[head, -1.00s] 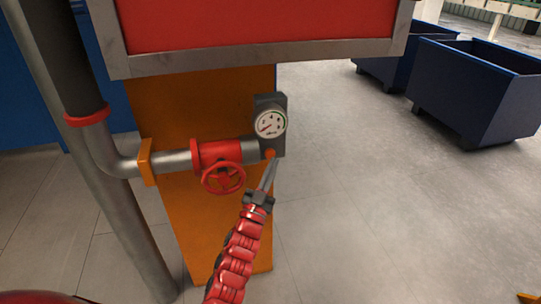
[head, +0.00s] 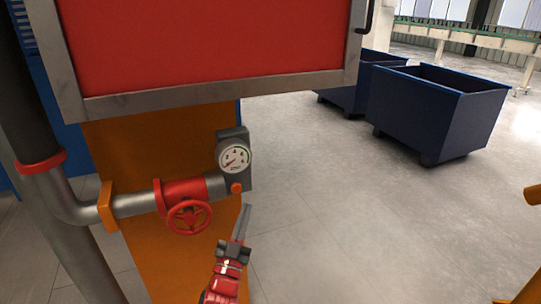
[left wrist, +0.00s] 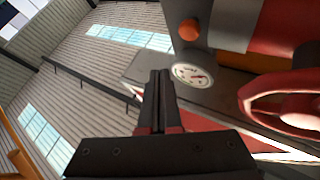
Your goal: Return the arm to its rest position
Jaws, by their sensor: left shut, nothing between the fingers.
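My left arm is red and comes up from the bottom of the head view. Its gripper (head: 244,222) is shut and empty, just below the gauge and its orange button (head: 236,188). In the left wrist view the two fingers (left wrist: 160,85) lie together with nothing between them. A round white gauge (head: 235,158) sits on a dark block; it also shows in the left wrist view (left wrist: 193,75). The fingertips look apart from the button. My right gripper is not in view.
A red valve wheel (head: 189,216) sits on the pipe left of my gripper, in front of an orange column (head: 140,255). A red panel with a grey frame (head: 215,88) overhangs above. Blue bins (head: 430,115) stand at the back right. Floor between is clear.

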